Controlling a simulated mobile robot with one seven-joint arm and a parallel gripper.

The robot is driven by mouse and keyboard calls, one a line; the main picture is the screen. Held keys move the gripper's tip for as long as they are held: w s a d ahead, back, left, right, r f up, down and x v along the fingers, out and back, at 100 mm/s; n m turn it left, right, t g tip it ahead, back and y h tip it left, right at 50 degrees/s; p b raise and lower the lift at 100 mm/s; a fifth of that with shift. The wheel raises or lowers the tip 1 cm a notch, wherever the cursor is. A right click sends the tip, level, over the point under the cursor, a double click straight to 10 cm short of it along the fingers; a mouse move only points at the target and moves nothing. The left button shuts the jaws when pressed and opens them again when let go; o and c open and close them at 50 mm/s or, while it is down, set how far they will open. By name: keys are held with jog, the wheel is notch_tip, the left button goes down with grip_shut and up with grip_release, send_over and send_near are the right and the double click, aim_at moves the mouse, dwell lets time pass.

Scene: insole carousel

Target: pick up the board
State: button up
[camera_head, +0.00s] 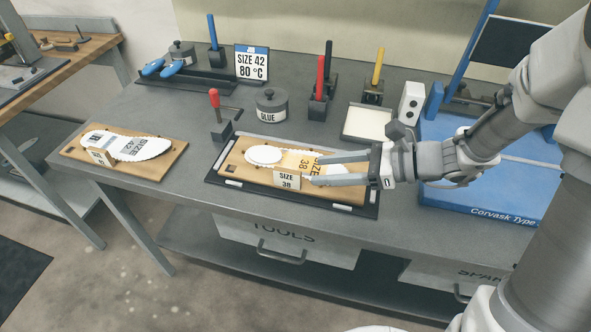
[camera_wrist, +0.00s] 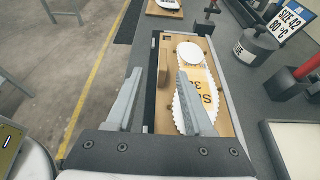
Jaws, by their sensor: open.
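A wooden board (camera_head: 234,167) with a SIZE 38 sign (camera_head: 288,180) on its front edge lies in a black tray (camera_head: 214,180) on the bench. It carries a white and yellow insole (camera_head: 296,160) marked 38. My gripper (camera_head: 316,170) is open, reaching in from the right over the right part of this board, its fingers apart. In the wrist view, the fingers (camera_wrist: 159,73) spread over the board (camera_wrist: 165,112), one by its sign side and one over the insole; contact cannot be told. A second wooden board (camera_head: 160,166) with a size 42 insole (camera_head: 127,146) lies at the left.
A glue pot (camera_head: 271,106), a red-handled tool in a block (camera_head: 218,118) and a white pad (camera_head: 370,123) stand behind the tray. A blue machine base (camera_head: 480,190) is at the right. Bench space between the two boards is clear.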

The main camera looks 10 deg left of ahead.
aim_at(291, 171)
jog(key=x, duration=0.4)
jog(key=shift+a+f+b, duration=0.1)
jog(key=shift+b, duration=0.25)
jog(key=x, duration=0.2)
jog(key=b+x, duration=0.1)
jog(key=x, duration=0.1)
jog(key=shift+w+f, duration=0.25)
jog(key=shift+a+f, duration=0.1)
jog(key=shift+a, duration=0.35)
grip_shut()
dwell(0.4)
